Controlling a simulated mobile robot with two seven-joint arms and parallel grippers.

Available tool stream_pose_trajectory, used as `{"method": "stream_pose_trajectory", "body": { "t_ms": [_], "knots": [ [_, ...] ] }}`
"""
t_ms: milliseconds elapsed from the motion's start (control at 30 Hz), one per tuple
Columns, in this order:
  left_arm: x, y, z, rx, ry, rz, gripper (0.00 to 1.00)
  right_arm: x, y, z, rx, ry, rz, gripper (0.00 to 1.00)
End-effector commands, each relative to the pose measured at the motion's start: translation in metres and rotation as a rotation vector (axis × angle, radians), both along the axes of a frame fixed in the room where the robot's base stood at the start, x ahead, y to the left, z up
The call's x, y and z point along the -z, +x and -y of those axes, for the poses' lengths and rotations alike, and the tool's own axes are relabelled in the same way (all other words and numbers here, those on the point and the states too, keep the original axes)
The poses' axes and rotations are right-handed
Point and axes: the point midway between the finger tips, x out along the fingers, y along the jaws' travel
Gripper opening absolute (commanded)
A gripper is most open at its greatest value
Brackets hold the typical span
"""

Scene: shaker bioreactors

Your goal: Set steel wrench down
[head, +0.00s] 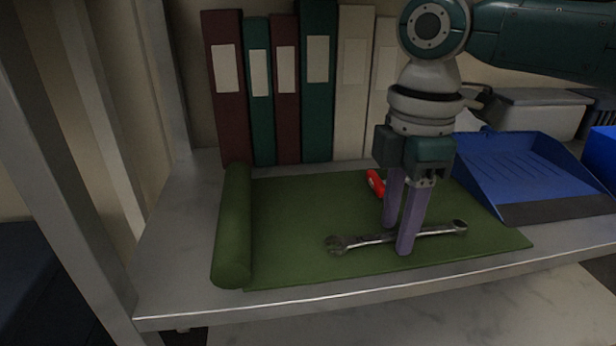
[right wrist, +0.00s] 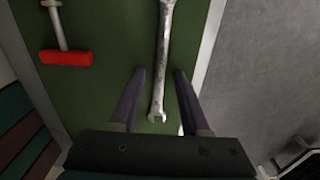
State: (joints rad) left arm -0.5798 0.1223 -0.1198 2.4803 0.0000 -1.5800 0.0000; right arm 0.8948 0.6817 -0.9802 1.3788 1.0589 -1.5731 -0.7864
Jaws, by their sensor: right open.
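The steel wrench (head: 345,242) lies flat on the green mat (head: 290,220), near the mat's front edge. My right gripper (head: 397,236) points down over the wrench with one finger on each side of its shaft. The fingers are apart, and the gripper is open. In the right wrist view the wrench (right wrist: 162,75) runs up between the two open fingers (right wrist: 157,90), with a gap on both sides. I cannot tell whether the fingertips touch the mat. My left gripper does not show.
A red-handled tool (head: 376,183) lies on the mat behind my gripper. The mat's rolled end (head: 234,225) is at left. Several binders (head: 290,90) stand behind. A blue dustpan (head: 530,170) is at right. The metal shelf's front edge (head: 330,305) runs close in front of the mat.

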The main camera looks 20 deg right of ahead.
Motion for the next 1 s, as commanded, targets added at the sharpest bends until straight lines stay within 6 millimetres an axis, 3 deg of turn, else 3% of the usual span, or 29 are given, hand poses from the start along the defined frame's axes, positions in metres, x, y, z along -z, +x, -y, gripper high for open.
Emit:
{"method": "stream_pose_trajectory", "body": {
  "t_ms": [67, 400, 533, 667, 833, 900, 1000],
  "knots": [
    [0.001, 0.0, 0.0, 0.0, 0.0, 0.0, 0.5, -0.003, 0.0, 0.0, 0.0, 0.0, 0.002, 0.46],
    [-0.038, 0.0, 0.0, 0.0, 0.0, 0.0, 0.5, -0.065, 0.0, 0.0, -0.001, 0.002, 0.001, 0.46],
    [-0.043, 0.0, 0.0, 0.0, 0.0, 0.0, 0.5, -0.076, 0.0, 0.0, -0.001, 0.001, -0.001, 0.46],
    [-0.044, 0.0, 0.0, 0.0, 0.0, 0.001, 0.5, -0.065, -0.009, -0.015, -0.007, 0.013, 0.0, 0.46],
    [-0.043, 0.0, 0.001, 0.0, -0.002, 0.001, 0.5, -0.021, -0.05, -0.077, 0.036, 0.098, 0.037, 0.46],
    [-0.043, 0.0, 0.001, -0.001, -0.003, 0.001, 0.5, -0.01, -0.069, -0.101, 0.109, 0.155, 0.066, 0.46],
    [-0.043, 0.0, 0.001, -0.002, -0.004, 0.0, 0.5, -0.001, -0.096, -0.122, 0.261, 0.226, 0.102, 0.46]
  ]
}}
